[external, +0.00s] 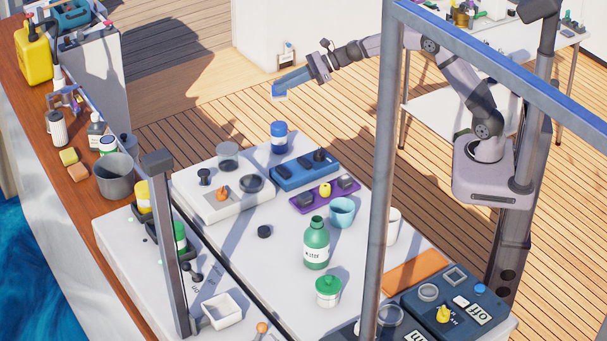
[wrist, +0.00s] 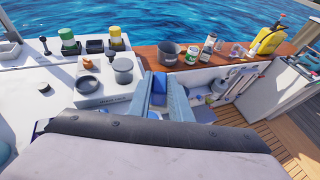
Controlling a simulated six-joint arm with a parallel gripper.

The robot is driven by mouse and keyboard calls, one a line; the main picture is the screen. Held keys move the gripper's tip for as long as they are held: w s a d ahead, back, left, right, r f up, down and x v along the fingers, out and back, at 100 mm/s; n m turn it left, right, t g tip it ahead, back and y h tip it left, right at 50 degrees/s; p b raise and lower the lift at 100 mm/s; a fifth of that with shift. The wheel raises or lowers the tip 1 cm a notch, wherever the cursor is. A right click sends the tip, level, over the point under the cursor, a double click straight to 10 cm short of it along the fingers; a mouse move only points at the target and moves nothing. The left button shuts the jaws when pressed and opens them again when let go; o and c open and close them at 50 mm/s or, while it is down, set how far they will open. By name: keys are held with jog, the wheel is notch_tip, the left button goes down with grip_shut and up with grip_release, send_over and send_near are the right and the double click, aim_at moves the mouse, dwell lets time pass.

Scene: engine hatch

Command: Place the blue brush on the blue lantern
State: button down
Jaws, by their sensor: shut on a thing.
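My gripper (external: 316,70) is shut on the blue brush (external: 293,81) and holds it in the air. The brush points left, with its pale-edged head lowest. In the wrist view, the blue brush (wrist: 158,88) shows between the light blue-grey fingers of my gripper (wrist: 164,100). The blue lantern (external: 279,138), a blue cylinder with a white band, stands upright at the far edge of the white worktop. The brush appears above it in the external view, with a clear gap. I cannot make out the lantern in the wrist view.
A blue tray (external: 305,170) with dark items and a purple tray (external: 324,195) lie near the lantern. A green bottle (external: 316,245) stands farther forward. A metal post (external: 380,170) rises at the worktop's right side.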

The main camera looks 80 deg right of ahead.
jog(key=shift+w+a+r, duration=0.2)
jog(key=shift+r, duration=0.3)
jog(key=shift+a, duration=0.25)
jog(key=shift+s+a+f, duration=0.1)
jog(key=shift+s, duration=0.05)
jog(key=p, duration=0.2)
send_over(284, 124)
jog(key=shift+f, duration=5)
jog(key=shift+f+b, duration=0.2)
jog(key=shift+b, duration=0.15)
jog(key=c, duration=1.6)
grip_release()
